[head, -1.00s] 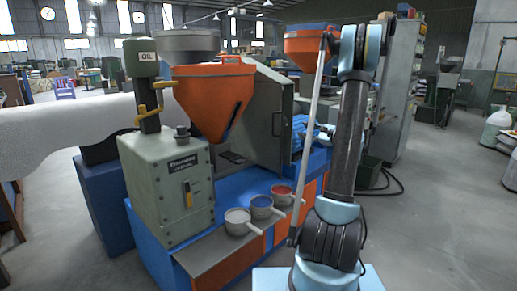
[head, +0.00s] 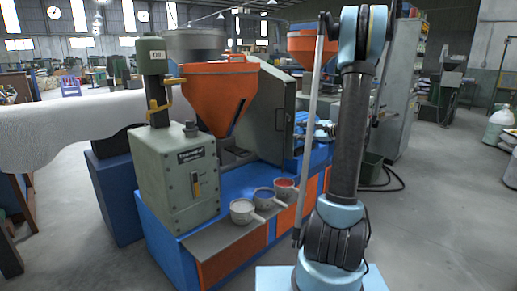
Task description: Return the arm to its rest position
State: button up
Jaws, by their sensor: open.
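My arm (head: 347,135) stands upright at the right of the head view, rising from its pale blue base. Its light blue elbow (head: 361,38) is at the top edge of the picture. The links past the elbow run out of view or are hidden behind the upper arm. I cannot make out my gripper in this view. No held object shows.
Left of my arm is a blue and orange machine with an orange hopper (head: 213,93) and a green-grey oil box (head: 180,177). Several pots (head: 242,211) with handles stand on its front ledge. A grey cabinet (head: 400,90) stands behind. Floor at right is open.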

jog(key=s+a+f+n+g+h, duration=0.25)
jog(key=s+a+n, duration=0.2)
jog(key=s, duration=0.65)
jog(key=s+a+f+n+g+h, duration=0.1)
jog(key=s+a+n+g+h, duration=0.3)
jog(key=s, duration=0.8)
jog(key=s+d+f+n+h, duration=0.1)
jog(key=s+d+f+n, duration=0.1)
jog(key=s, duration=0.5)
jog(key=s+d+f+n+g+h, duration=0.1)
jog(key=s+d+f+n+h, duration=0.1)
jog(key=s+f, duration=0.2)
jog(key=s+d+f+n+h, duration=0.2)
jog(key=s+f+n, duration=0.1)
jog(key=s, duration=0.8)
jog(key=shift+d+f, duration=0.2)
jog(key=shift+f, duration=0.2)
jog(key=shift+s+d+h, duration=0.15)
jog(key=shift+h, duration=0.1)
jog(key=shift+c, duration=1.2)
jog(key=shift+f, duration=0.1)
